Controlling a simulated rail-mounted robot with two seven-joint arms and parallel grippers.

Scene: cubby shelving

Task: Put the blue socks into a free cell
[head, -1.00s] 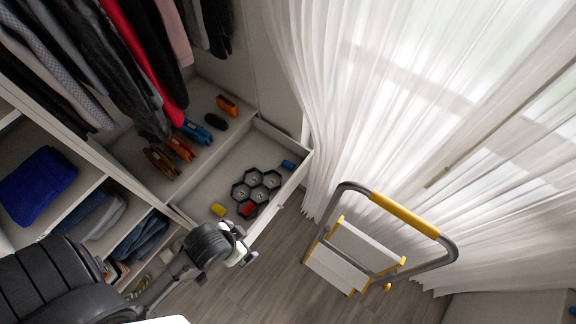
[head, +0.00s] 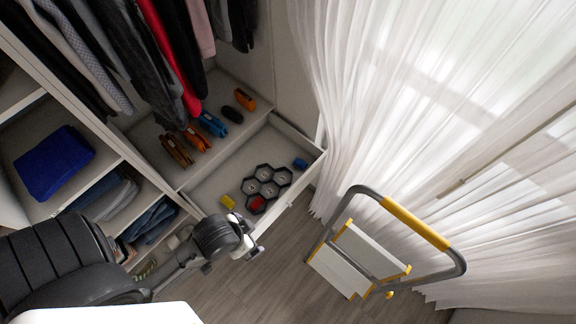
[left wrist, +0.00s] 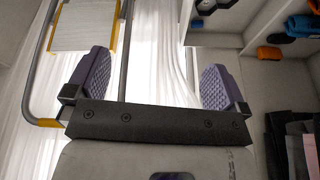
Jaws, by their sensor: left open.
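The blue socks (head: 300,164), a small roll, lie in the far right corner of the open drawer (head: 215,184). A black divider with hexagonal cells (head: 282,177) lies in the drawer to their left. The red socks (head: 257,203) sit in its near cell; its other visible cells look empty. The yellow socks (head: 228,202) lie outside the divider, near the drawer's front left. My left gripper (head: 245,240) is just outside the drawer front, apart from the socks. In the left wrist view its purple-padded fingers (left wrist: 155,82) are wide apart and empty. My right gripper is out of view.
Shoes (head: 212,123) stand on the ledge behind the drawer, under hanging clothes (head: 110,50). Shelves with a folded blue item (head: 54,162) and jeans are at left. A step stool (head: 352,258) stands on the floor at right, before white curtains (head: 400,90).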

